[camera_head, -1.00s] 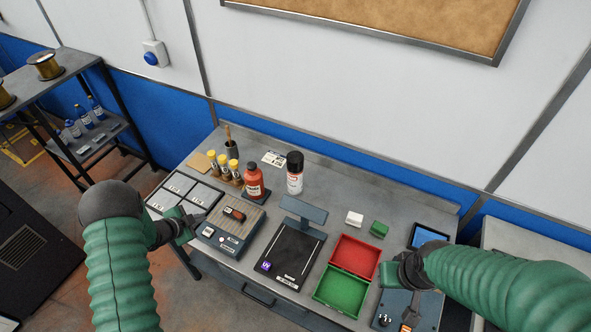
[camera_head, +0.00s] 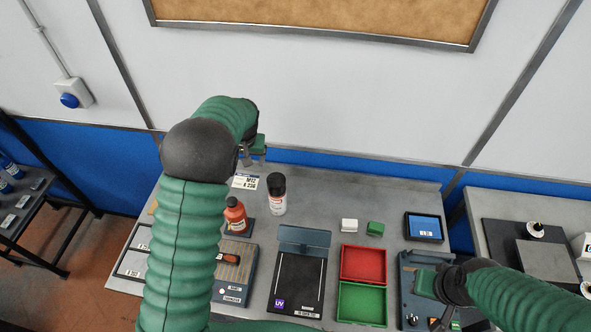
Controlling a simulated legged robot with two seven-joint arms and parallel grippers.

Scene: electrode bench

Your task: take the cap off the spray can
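The spray can (camera_head: 277,200) stands upright on the bench, white with a red mark. Its black cap (camera_head: 276,181) sits on top. My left gripper (camera_head: 252,160) is above and behind the can, a little to its left, apart from the cap. Its fingers are small and partly hidden by my arm, so I cannot tell whether they are open. My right gripper (camera_head: 425,283) is over the dark device at the bench's right end, far from the can. Its finger gap is not clear.
An orange-red bottle (camera_head: 236,217) stands close left of the can. A black UV plate with a raised flap (camera_head: 303,240) lies in front. Red (camera_head: 364,263) and green (camera_head: 362,304) trays, white (camera_head: 349,225) and green (camera_head: 375,228) blocks and a tablet (camera_head: 425,227) are to the right.

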